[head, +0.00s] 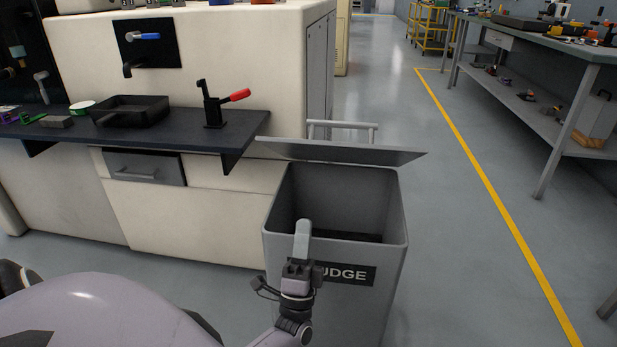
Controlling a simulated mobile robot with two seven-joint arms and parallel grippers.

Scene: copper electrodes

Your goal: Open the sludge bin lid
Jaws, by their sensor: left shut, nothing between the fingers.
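The sludge bin (344,297) is a grey, open-topped box on the floor, with a black label on its front that my gripper partly covers. Its flat grey lid (342,152) is raised at the back rim, tilted up, so the dark inside shows. A light grey bar handle (342,129) shows behind the lid. My left gripper (303,229) points upward in front of the bin's front rim, with its fingers together and nothing between them. It is apart from the lid. Whether it touches the front wall I cannot tell. My right gripper is out of view.
A cream machine (190,215) with a dark shelf (195,137) stands left of the bin. The shelf holds a black tray (130,112) and a red-handled clamp (215,105). A workbench (530,38) stands at the right. Floor right of the bin is clear, with a yellow line (487,182).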

